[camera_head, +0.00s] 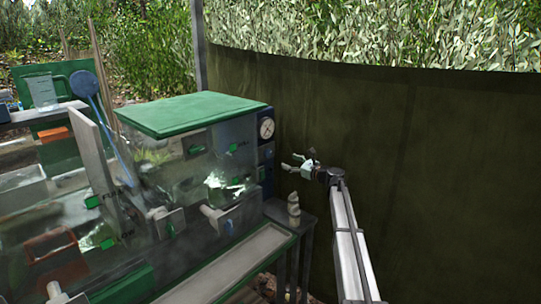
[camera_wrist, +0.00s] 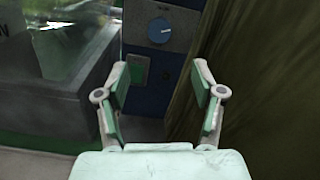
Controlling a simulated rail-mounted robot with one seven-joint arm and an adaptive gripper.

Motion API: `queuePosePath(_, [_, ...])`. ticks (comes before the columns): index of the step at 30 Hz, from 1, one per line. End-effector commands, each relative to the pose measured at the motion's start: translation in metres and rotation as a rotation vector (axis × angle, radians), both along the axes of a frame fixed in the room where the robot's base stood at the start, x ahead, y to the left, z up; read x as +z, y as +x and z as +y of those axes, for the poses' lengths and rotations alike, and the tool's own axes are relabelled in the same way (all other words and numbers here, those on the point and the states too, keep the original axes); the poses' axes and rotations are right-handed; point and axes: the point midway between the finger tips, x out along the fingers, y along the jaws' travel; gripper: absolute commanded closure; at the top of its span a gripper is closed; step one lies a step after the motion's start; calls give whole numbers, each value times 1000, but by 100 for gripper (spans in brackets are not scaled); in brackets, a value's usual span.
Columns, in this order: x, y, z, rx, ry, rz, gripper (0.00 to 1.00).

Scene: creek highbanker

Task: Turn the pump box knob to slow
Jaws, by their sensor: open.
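The pump box (camera_wrist: 182,15) is a dark blue panel with a grey plate in the wrist view. Its round blue knob (camera_wrist: 160,30) sits on that plate, with a pale mark toward the right of its face; I cannot read any lettering. A green switch (camera_wrist: 138,70) is below and left of the knob. My gripper (camera_wrist: 160,80) is open and empty, its two green-padded fingers apart below the knob in the picture. In the head view the pump box (camera_head: 265,165) is on the right end of the green-lidded tank, and my gripper (camera_head: 299,160) is just right of it.
The green-lidded clear tank (camera_head: 190,115) fills the left. A small pale bottle (camera_head: 293,208) stands on the bench below my gripper. A dark green tarp wall (camera_head: 430,160) closes the right side.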

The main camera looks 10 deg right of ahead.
Motion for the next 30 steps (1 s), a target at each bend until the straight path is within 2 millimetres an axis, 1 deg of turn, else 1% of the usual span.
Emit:
queuePosePath(1, [1, 11, 8, 2, 0, 0, 32])
queuePosePath(3, [1, 22, 16, 2, 0, 0, 32])
queuePosePath(12, [2, 66, 53, 2, -2, 0, 32])
queuePosePath(15, [1, 77, 63, 1, -2, 0, 32])
queuePosePath(21, [0, 91, 75, 1, -2, 0, 32])
queuePosePath(30, [-1, 93, 78, 0, -1, 0, 32])
